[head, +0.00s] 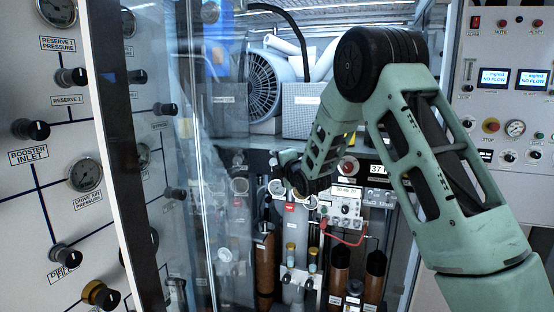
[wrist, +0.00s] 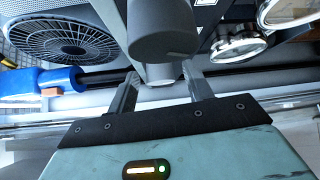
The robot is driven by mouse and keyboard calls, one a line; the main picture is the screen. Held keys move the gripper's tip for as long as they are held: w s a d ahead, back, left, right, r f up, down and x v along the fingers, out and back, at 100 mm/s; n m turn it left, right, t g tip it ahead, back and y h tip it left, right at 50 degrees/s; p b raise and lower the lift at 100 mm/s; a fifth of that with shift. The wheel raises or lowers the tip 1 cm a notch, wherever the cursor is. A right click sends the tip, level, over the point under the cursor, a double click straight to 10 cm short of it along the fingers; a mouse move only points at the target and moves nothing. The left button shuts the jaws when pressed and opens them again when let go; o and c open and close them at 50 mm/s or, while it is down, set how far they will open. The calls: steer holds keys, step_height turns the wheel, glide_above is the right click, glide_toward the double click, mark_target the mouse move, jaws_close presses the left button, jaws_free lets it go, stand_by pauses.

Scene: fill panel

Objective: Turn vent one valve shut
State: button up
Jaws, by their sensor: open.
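My gripper (wrist: 160,88) is open in the wrist view, with its two fingers apart. A dark grey cylindrical knob (wrist: 161,32) with a narrower lower part stands just beyond and between the fingers. I cannot tell whether they touch it. No label shows on this knob, so I cannot tell whether it is the vent one valve. In the head view my gripper (head: 292,178) is at the panel in the cabinet, beside small gauges and below the fan. My arm and gripper hide what is directly in front of it there. No readable "vent one" label shows.
A clear door with a dark edge (head: 125,150) stands left of my arm. The left panel (head: 45,185) has several black knobs and gauges. A fan (head: 262,85) is behind. Brown cylinders (head: 340,275) and a red cable (head: 345,240) are below. A gauge (wrist: 238,47) is near the knob.

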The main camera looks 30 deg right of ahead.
steer(key=shift+w, duration=0.15)
steer(key=c, duration=1)
steer(key=shift+o, duration=0.2)
steer(key=shift+f, duration=0.1)
steer(key=shift+f+b, duration=0.15)
steer(key=shift+b, duration=0.45)
steer(key=m+t+h+b, duration=0.2)
steer(key=m+b, duration=0.3)
steer(key=b, duration=0.7)
steer(key=m+t+h+b, duration=0.2)
steer(key=m+h+b, duration=0.2)
steer(key=b, duration=0.8)
steer(key=f+m+t+h+b, duration=0.1)
steer(key=m+t+h+b, duration=0.1)
steer(key=m+h+b, duration=0.2)
steer(key=shift+w+a+f+m+b, duration=0.15)
steer(key=shift+m+b, duration=0.65)
steer(key=shift+b, duration=1.2)
steer(key=shift+w+r+m+b, duration=0.15)
steer(key=shift+m+b, duration=0.65)
steer(key=shift+b, duration=1.2)
steer(key=shift+m+h, duration=0.3)
